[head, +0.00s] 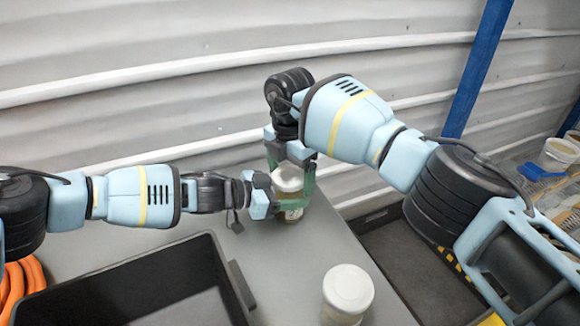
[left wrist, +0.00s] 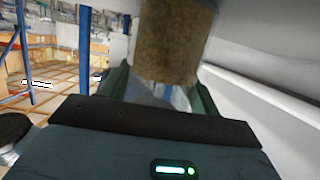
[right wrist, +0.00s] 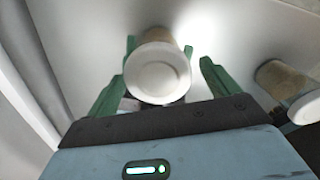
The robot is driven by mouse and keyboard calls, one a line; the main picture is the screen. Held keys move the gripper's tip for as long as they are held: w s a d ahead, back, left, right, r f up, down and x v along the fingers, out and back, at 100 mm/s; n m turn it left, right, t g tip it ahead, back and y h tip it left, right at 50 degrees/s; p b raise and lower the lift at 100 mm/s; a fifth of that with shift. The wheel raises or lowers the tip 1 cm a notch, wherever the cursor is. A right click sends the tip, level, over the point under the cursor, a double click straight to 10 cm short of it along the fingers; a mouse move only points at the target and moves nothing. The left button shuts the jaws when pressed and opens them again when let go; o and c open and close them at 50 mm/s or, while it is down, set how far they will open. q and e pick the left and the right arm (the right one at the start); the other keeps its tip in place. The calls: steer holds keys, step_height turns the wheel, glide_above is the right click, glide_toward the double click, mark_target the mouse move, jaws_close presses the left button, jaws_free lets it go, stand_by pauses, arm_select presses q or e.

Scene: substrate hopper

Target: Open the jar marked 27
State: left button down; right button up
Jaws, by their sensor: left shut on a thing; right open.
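A jar with a pale lid (head: 288,180) and brown contents is upright at the far side of the grey table. Its label is too small to read in the head view. My left gripper (head: 281,201) is shut on the jar's body from the left; the brown body (left wrist: 172,42) fills the upper middle of the left wrist view. My right gripper (head: 291,168) is above the jar, pointing down. Its fingers are open on either side of the white lid (right wrist: 158,78), with gaps in the right wrist view.
A second jar with a white lid (head: 348,288) stands at the table's front right. A black tray (head: 232,270) lies front left, near orange hose (head: 18,285). A corrugated wall (head: 180,60) rises behind. A dark crate (head: 395,225) is beyond the table's right edge.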

steer(key=c, duration=1)
steer(key=shift+n, duration=1.7)
steer(key=o, duration=1.1)
steer(key=shift+r, duration=2.3)
steer(key=shift+w+a+r+m, duration=0.1)
steer(key=shift+r+m, duration=1.6)
steer(key=shift+c, duration=0.5)
steer(key=shift+f, duration=4)
